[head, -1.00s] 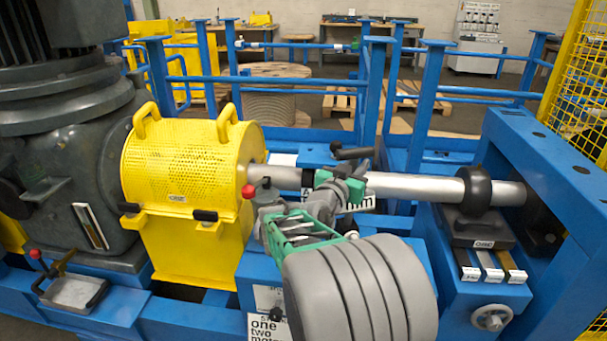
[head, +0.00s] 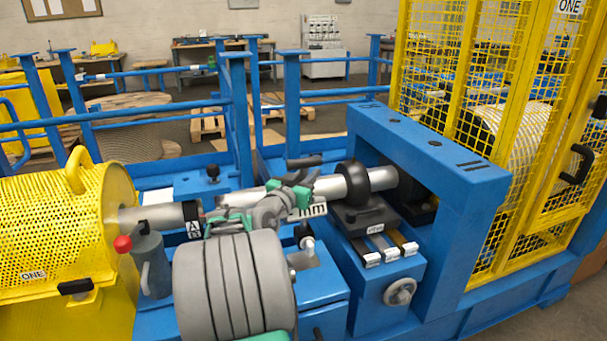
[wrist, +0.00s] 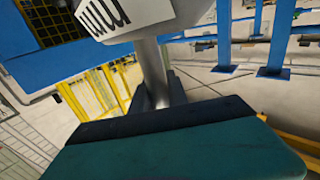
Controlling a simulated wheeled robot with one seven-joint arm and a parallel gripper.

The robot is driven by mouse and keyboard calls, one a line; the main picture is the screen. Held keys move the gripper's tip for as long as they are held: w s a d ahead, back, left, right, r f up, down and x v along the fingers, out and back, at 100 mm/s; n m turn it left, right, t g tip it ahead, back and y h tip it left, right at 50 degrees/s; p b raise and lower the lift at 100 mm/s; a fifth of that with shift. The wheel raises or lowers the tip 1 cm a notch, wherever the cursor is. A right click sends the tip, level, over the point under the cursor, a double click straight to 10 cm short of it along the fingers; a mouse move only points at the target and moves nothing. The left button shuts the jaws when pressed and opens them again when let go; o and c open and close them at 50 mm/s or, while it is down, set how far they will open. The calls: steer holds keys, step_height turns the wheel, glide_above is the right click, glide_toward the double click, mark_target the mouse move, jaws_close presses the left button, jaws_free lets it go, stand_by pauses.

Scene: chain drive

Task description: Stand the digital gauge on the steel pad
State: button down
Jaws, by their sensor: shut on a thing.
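The digital gauge (head: 312,210) shows as a pale body with black "mm" lettering, just under the green gripper parts. It also shows in the wrist view (wrist: 135,12), with a grey stem running down from it. My gripper (head: 302,189) is shut on this stem; in the wrist view the dark fingers (wrist: 160,97) stand at either side of it. The gauge is in front of the silver shaft (head: 330,187) in the head view. A small grey flat patch (head: 304,259) lies on the blue frame below; I cannot tell if it is the steel pad.
A black bearing block (head: 365,217) carries the shaft, with gauge-like strips and a handwheel (head: 400,291) in front. A yellow perforated guard (head: 60,225) stands left, a grey can with red knob (head: 150,262) beside it. A blue arch (head: 430,150) and yellow cage (head: 480,230) bound the right.

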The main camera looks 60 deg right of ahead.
steer(key=shift+f+b, duration=1.15)
steer(key=shift+f, duration=1.5)
steer(key=shift+f+b, duration=0.6)
steer(key=shift+b, duration=0.1)
steer(key=c, duration=1.6)
jaws_free()
steer(key=shift+c, duration=0.2)
steer(key=o, duration=0.4)
steer(key=shift+f, duration=0.15)
